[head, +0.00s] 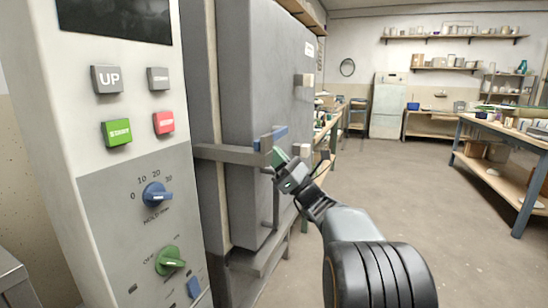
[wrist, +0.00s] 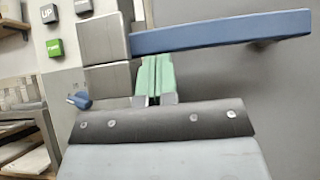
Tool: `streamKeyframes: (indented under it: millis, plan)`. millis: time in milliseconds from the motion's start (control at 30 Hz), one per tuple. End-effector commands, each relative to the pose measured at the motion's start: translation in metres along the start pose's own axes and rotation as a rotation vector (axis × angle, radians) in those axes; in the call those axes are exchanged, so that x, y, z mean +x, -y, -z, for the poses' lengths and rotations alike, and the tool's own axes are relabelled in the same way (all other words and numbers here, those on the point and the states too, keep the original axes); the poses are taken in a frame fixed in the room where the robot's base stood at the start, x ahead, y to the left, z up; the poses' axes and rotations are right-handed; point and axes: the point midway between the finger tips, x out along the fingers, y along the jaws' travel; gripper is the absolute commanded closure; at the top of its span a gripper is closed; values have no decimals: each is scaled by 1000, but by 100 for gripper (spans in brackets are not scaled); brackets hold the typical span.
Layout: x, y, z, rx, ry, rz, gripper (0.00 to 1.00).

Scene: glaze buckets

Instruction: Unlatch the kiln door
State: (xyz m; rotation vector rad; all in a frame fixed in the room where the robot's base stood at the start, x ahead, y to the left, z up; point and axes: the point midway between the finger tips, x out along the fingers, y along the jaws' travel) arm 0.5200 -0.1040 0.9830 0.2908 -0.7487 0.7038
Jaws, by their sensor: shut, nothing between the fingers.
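The kiln door (head: 262,70) is a large grey slab, standing closed against the kiln body as far as I can see. A grey metal latch bar (head: 228,152) runs level across the door's edge. A blue handle (head: 272,137) sticks out at the bar's door end. In the wrist view the blue handle (wrist: 225,32) runs level to the right from square metal blocks (wrist: 106,40). My gripper (head: 277,157) has green fingertips, pressed together and empty. In the wrist view the fingertips (wrist: 155,72) are just below the handle, near its block end; whether they touch it I cannot tell.
A control panel (head: 130,190) with buttons and knobs stands close on the left. Pale blocks (head: 304,80) stick out on the door's right side. A workbench (head: 500,140) stands at the far right. The floor (head: 400,190) between is clear.

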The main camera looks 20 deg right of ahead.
Motion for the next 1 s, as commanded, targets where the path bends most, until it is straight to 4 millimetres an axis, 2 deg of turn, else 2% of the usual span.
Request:
streamKeyframes:
  millis: [333,567,1000]
  plan:
    - [1,0,-1,0,0,0,100]
    - [14,-4,-14,1,0,0,100]
    - [7,-5,-6,2,-1,-1,100]
